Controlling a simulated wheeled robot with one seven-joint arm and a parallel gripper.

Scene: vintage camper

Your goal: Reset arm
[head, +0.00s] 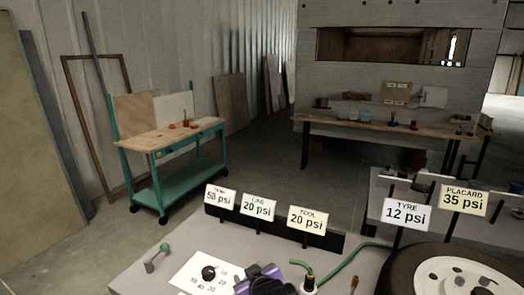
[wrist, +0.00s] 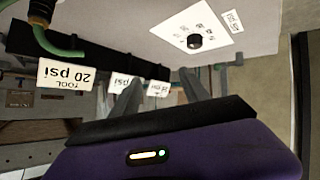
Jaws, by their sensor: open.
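My gripper (wrist: 160,78) has two grey fingers spread apart in the wrist view, with nothing seen between them. Its purple body (wrist: 180,150) fills the bottom of that view. In the head view, part of my gripper (head: 262,280) shows at the bottom edge, low over the grey bench (head: 150,278); its fingertips are hard to make out there. A white dial plate with a black knob (head: 208,273) lies left of it. The knob also shows upside down in the wrist view (wrist: 194,41).
Pressure signs (head: 258,207) stand on a black rail behind my gripper. A green hose (head: 345,262) and a white-rimmed wheel (head: 455,275) lie to the right. A green-handled lever (head: 157,257) is at left. A teal cart (head: 175,190) and wooden workbench (head: 345,130) stand beyond open floor.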

